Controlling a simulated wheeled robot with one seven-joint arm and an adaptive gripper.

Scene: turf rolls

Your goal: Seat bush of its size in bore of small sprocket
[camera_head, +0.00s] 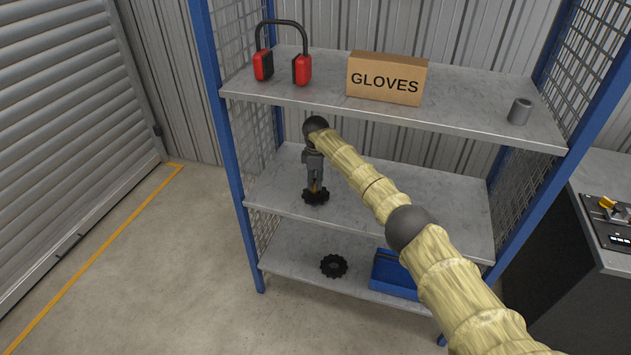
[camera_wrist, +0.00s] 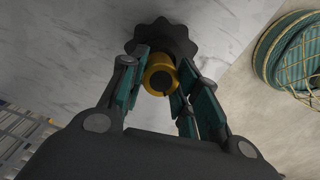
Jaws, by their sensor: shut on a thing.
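A dark toothed sprocket (camera_head: 316,197) lies flat on the middle shelf; it also shows in the wrist view (camera_wrist: 162,35). My gripper (camera_head: 315,184) points down right above it, shut on a yellow, brass-like bush (camera_wrist: 160,75). In the wrist view the bush sits between the fingertips and overlaps the sprocket's middle and near side, hiding the bore. I cannot tell whether the bush is in the bore or just above it. Another dark sprocket (camera_head: 333,265) lies on the bottom shelf. A grey bush (camera_head: 520,111) stands at the right of the top shelf.
The top shelf (camera_head: 455,105) bears red ear defenders (camera_head: 283,62) and a gloves box (camera_head: 387,78). A blue bin (camera_head: 393,276) stands on the bottom shelf. Blue posts (camera_head: 222,150) and mesh sides bound the rack. A teal netted item (camera_wrist: 295,60) shows right in the wrist view.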

